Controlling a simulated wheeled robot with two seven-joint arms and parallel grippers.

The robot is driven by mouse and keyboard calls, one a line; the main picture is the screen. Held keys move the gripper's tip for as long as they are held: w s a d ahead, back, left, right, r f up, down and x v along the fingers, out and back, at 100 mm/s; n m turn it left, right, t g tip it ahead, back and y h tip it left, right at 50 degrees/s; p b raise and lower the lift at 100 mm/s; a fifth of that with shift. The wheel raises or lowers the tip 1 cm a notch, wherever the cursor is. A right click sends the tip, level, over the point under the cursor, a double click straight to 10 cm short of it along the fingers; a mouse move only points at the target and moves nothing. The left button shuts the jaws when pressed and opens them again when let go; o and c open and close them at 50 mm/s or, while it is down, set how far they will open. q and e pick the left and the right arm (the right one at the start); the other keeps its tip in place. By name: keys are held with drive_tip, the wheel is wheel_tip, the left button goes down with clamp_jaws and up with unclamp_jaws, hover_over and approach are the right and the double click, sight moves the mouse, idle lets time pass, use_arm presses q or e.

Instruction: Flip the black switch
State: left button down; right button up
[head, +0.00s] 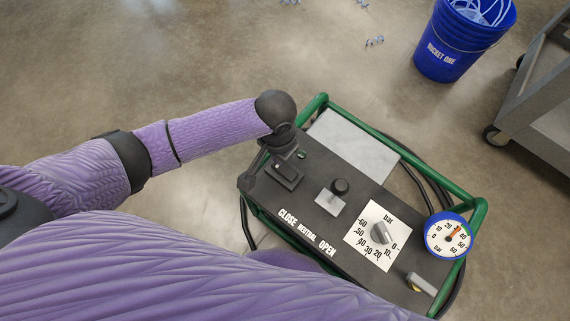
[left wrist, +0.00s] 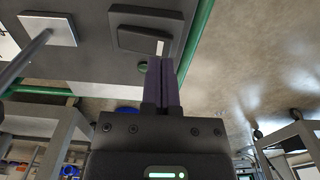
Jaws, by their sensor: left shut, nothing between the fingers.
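The black switch (head: 284,174) is a dark rocker on a raised block at the left end of the cart's dark panel. It also shows at the top of the left wrist view (left wrist: 147,40), with a small white mark on it. My left gripper (head: 287,148) points down just behind the switch, at the panel's far left end. In the left wrist view its two purple fingers (left wrist: 163,62) are together and empty, with the tips close to the switch's edge. I cannot tell whether they touch it. My right gripper is not in view.
A blue bucket (head: 447,60) stands on open floor behind.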

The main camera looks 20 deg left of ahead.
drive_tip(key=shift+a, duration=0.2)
use_arm(q)
drive_tip(key=shift+f, duration=0.35)
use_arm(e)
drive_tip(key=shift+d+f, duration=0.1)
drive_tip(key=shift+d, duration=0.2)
use_arm(q)
drive_tip(key=shift+f+b, duration=0.3)
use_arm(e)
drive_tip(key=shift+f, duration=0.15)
use_arm(q)
drive_tip(key=shift+f, duration=0.3)
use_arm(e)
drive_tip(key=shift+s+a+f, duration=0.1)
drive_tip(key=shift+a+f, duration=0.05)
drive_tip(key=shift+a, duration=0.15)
use_arm(q)
drive_tip(key=shift+f+b, duration=0.3)
drive_tip(key=shift+f, duration=0.05)
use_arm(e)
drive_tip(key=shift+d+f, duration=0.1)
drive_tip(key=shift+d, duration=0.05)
use_arm(q)
wheel_tip(320, 180, up, 7)
drive_tip(key=p, duration=0.7)
drive_tip(key=shift+r+p, duration=0.15)
drive_tip(key=shift+p, duration=0.2)
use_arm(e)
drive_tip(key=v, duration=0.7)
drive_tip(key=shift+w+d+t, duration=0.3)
